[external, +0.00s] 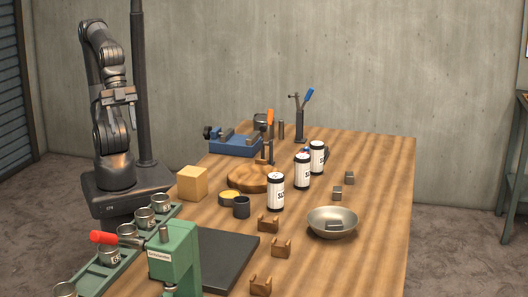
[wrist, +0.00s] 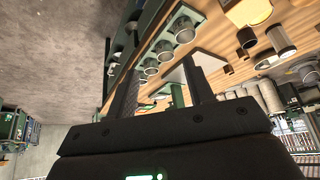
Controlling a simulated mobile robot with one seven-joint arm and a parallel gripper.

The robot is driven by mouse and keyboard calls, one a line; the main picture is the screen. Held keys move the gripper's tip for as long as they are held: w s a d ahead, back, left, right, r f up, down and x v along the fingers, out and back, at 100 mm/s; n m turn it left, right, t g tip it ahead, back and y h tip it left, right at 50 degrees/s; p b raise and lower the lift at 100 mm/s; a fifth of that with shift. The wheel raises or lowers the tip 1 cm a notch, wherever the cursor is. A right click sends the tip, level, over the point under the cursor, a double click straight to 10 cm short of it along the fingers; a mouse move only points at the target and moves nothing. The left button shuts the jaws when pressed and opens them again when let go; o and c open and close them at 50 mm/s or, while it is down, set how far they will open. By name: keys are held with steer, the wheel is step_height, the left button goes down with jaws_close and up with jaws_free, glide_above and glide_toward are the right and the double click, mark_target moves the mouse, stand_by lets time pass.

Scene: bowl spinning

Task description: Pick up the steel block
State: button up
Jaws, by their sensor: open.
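Small grey metal-looking blocks show in the external view. One block (external: 334,225) lies inside a shallow metal bowl (external: 332,215) on the right half of the table. Two more small blocks, a nearer one (external: 337,192) and a farther one (external: 349,177), rest on the wood behind the bowl. I cannot tell which is the steel block. My gripper (external: 118,98) is raised beside the table at the left, far from all of them. In the wrist view my gripper (wrist: 162,66) has its two fingers apart with nothing held between them.
The wooden table (external: 385,165) holds labelled canisters (external: 302,172), a blue vise (external: 235,144), a wooden block (external: 192,183) and several brown notched blocks (external: 281,247). A green press (external: 175,255) and a rack of cups stand at the front left. The table's right side is mostly clear.

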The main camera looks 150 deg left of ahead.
steer(key=o, duration=0.3)
steer(key=shift+o, duration=0.2)
steer(key=w+a+r+m+g+y, duration=0.1)
steer(key=w+a+r+m, duration=0.1)
steer(key=w+a+m, duration=0.4)
steer(key=w+a+r+m+y, duration=0.1)
steer(key=w+a+r+m, duration=0.15)
steer(key=w, duration=0.55)
steer(key=m+g+y, duration=0.1)
steer(key=m+g, duration=0.1)
steer(key=m, duration=1.5)
glide_above(337, 188)
steer(key=s+d, duration=0.3)
steer(key=d, duration=0.1)
step_height(337, 188, down, 14)
steer(key=f, duration=0.1)
steer(key=shift+y, duration=0.3)
steer(key=x, duration=1)
steer(key=shift+w+a, duration=0.2)
steer(key=shift+a, duration=0.1)
